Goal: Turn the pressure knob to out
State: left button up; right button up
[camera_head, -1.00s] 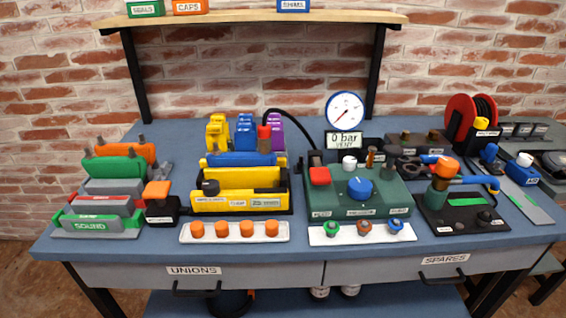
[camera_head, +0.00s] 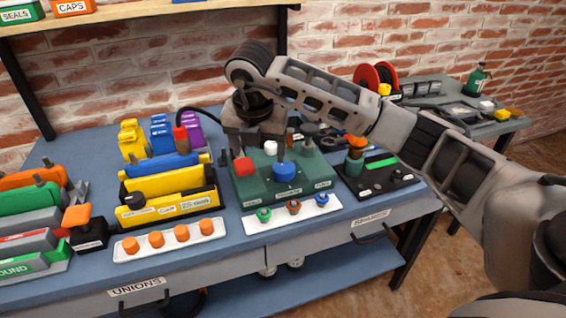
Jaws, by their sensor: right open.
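The blue knob (camera_head: 286,171) stands on top of the green pressure box (camera_head: 256,188), which also carries a red block (camera_head: 244,166) and a white cap (camera_head: 271,147). Its pointer setting is too small to read. My right arm reaches in from the right, and my right gripper (camera_head: 260,154) points down over the back of the box. The gripper is open, with one finger just behind the blue knob; I cannot tell whether it touches. The dial gauge and its display are hidden behind my gripper. My left gripper is not in view.
A white strip (camera_head: 252,226) with three coloured knobs lies in front of the box. A yellow tray (camera_head: 168,183) stands to the left, and a dark fixture (camera_head: 378,186) to the right. Another white strip (camera_head: 128,257) holds several orange caps. The bench front edge is clear.

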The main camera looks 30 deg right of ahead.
jog(key=d+r+m+h, duration=0.2)
jog(key=d+r, duration=0.1)
jog(key=d, duration=0.1)
jog(key=p, duration=0.2)
send_near(283, 168)
jog(key=x, duration=0.9)
jog(key=shift+d+f, duration=0.1)
jog(key=shift+d, duration=0.05)
jog(key=c, duration=1)
